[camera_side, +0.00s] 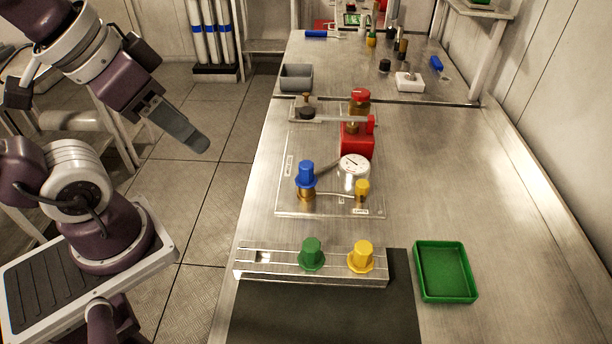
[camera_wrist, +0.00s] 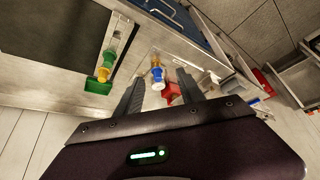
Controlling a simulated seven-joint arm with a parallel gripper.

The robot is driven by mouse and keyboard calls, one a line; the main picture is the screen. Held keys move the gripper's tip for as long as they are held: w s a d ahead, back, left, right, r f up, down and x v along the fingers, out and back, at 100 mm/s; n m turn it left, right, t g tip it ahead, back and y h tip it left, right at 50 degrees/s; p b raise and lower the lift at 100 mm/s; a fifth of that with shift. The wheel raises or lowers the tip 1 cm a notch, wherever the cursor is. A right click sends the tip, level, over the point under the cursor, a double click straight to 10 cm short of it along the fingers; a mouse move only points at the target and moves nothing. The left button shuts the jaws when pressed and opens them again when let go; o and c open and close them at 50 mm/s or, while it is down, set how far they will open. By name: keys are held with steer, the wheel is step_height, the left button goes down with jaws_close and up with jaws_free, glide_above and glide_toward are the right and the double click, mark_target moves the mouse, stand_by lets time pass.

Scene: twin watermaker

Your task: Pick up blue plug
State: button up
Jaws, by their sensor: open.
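The blue plug (camera_side: 306,173) stands upright on a brass fitting at the left of a clear plate (camera_side: 330,208) on the steel bench. In the wrist view the blue plug (camera_wrist: 157,75) shows beyond the fingertips, between them in the picture. My gripper (camera_side: 196,140) is raised at the left, over the floor beside the bench, well apart from the plug. In the wrist view my gripper (camera_wrist: 160,82) is open, with its two fingers spread and nothing between them.
A metal rack (camera_side: 270,262) in front holds a green plug (camera_side: 312,254) and a yellow plug (camera_side: 361,256). A gauge (camera_side: 354,168), a red block (camera_side: 355,142) and a small yellow knob (camera_side: 362,188) stand near the blue plug. A green tray (camera_side: 472,293) lies right; bench beyond it is clear.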

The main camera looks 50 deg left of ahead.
steer(key=o, duration=0.5)
steer(key=shift+c, duration=0.2)
steer(key=m+g, duration=0.6)
steer(key=m, duration=1.2)
glide_above(306, 164)
step_height(306, 164, down, 12)
steer(key=shift+w+r, duration=0.15)
steer(key=shift+r, duration=0.1)
step_height(306, 164, down, 7)
steer(key=shift+r, duration=0.1)
